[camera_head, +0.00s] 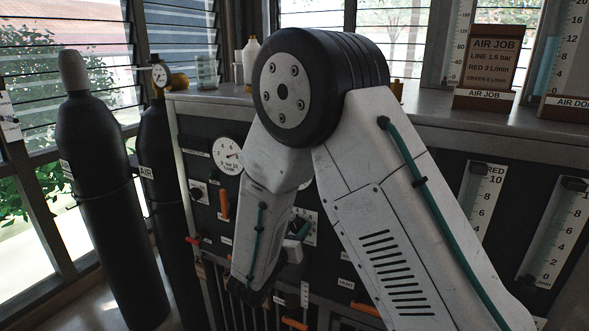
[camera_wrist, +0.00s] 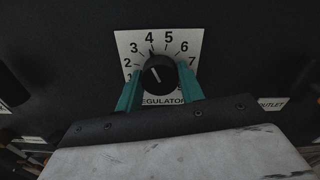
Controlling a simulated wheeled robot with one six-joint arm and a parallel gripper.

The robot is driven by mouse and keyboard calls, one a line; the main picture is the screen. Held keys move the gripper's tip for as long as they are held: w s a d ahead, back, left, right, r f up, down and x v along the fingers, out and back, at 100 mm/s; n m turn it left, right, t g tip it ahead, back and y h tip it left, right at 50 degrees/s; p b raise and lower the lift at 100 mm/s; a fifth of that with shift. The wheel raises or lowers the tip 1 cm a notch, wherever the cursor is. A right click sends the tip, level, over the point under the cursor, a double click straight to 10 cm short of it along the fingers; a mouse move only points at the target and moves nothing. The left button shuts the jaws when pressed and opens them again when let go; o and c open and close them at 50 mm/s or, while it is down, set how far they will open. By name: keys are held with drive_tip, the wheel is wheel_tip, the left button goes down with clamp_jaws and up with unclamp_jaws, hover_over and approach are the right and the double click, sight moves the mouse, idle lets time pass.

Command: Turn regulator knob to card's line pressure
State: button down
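The regulator knob (camera_wrist: 160,74) is a round black knob on a white dial plate (camera_wrist: 126,44) numbered around its rim. In the head view the gripper (camera_head: 298,238) is at the dark panel, partly hidden by my arm. The brown card (camera_head: 492,55) reads AIR JOB, and its line pressure looks like 1.6 bar, in small print.
A round tank gauge (camera_head: 227,155) sits at the panel's upper left, with an orange lever (camera_head: 225,204) below it. Flow tubes with scales (camera_head: 478,205) are at the right. Dark gas cylinders (camera_head: 105,190) stand at the left. The outlet label (camera_wrist: 271,104) is right of the dial.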

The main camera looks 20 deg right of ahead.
drive_tip(key=c, duration=0.8)
unclamp_jaws()
drive_tip(key=shift+a, duration=0.1)
drive_tip(key=shift+v, duration=3.45)
drive_tip(key=shift+s, duration=0.1)
drive_tip(key=v, duration=0.7)
drive_tip(key=shift+s+a, duration=0.25)
